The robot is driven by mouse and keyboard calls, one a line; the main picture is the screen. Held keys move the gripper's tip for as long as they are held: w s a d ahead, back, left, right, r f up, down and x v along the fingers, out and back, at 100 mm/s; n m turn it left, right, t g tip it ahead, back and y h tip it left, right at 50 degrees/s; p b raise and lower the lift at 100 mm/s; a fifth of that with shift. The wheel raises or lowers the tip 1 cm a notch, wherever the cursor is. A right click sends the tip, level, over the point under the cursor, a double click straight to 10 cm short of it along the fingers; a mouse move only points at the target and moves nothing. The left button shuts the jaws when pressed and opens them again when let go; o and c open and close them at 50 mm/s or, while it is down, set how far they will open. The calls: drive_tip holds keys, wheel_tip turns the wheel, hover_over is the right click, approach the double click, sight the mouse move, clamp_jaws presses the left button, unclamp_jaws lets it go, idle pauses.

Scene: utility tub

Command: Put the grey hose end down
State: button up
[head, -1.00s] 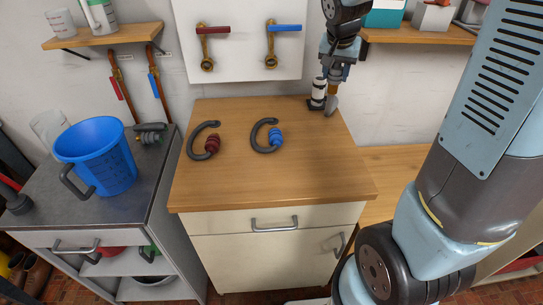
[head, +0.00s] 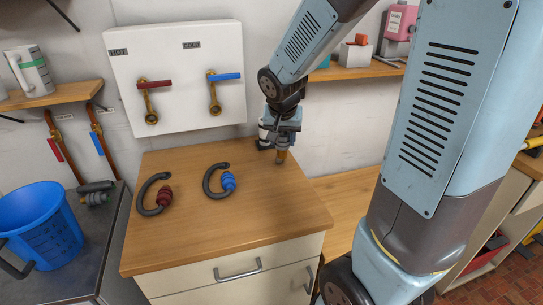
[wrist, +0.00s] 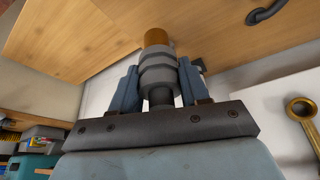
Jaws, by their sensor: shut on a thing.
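My gripper (head: 281,148) hangs over the back right of the wooden worktop (head: 270,210). In the wrist view my gripper (wrist: 158,75) has its two blue fingers shut on the grey hose end (wrist: 158,68), a stepped grey fitting with a brass-coloured tip. In the head view its tip (head: 281,157) shows below the gripper, pointing down; the grey part is mostly hidden by the fingers. I cannot tell whether the tip touches the wood.
A small white and black item (head: 264,134) stands close beside my gripper at the worktop's back. The red-collared hose (head: 150,186) and the blue-collared hose (head: 209,181) lie left. The tap board (head: 180,115) is behind. The worktop's front right is clear.

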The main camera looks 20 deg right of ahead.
drive_tip(key=shift+w+f, duration=2)
drive_tip(key=shift+w, duration=0.25)
drive_tip(key=shift+w+f, duration=2)
drive_tip(key=shift+w, duration=0.2)
drive_tip(key=shift+f, duration=1.35)
drive_tip(key=shift+f, duration=0.1)
drive_tip(key=o, duration=1.1)
